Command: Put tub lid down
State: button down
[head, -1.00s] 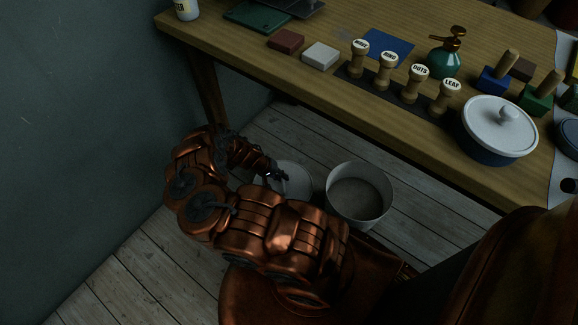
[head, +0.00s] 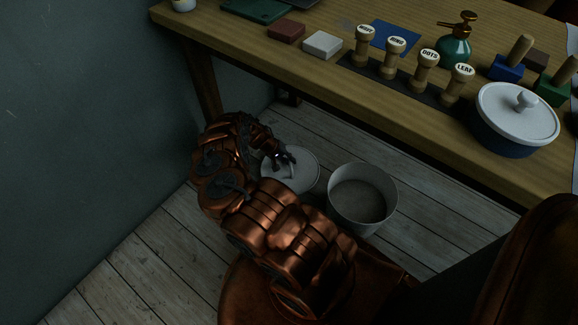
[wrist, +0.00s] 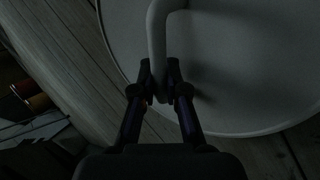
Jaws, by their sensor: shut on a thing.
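The tub lid (head: 303,172) is a round pale grey disc with a raised handle, low down near the floor, left of the open tub. Whether it touches the floor I cannot tell. My gripper (head: 284,160) is shut on its handle. In the wrist view the lid (wrist: 240,85) fills the upper right, and my gripper's fingers (wrist: 160,82) pinch the end of the curved handle (wrist: 157,45). The tub (head: 391,190) is a pale round bucket on the floor, open at the top, with grey material inside. My arm hides the lid's near left part.
A wooden table (head: 300,70) stands above and behind. It bears stamps (head: 426,72), a lidded blue pot (head: 510,135), a green pump bottle (head: 455,48) and small blocks. A wall (head: 80,140) is at left. Plank floor (head: 150,255) is free at lower left.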

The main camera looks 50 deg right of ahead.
notch_tip(320, 180, down, 3)
jog(key=shift+r+b, duration=0.15)
jog(key=shift+b, duration=0.4)
jog(key=c, duration=1.2)
grip_release()
jog(key=p+v, duration=0.4)
jog(key=v, duration=0.7)
jog(key=shift+r+p, duration=0.1)
jog(key=shift+p, duration=0.25)
jog(key=shift+w+a+r, duration=0.2)
jog(key=shift+r, duration=0.2)
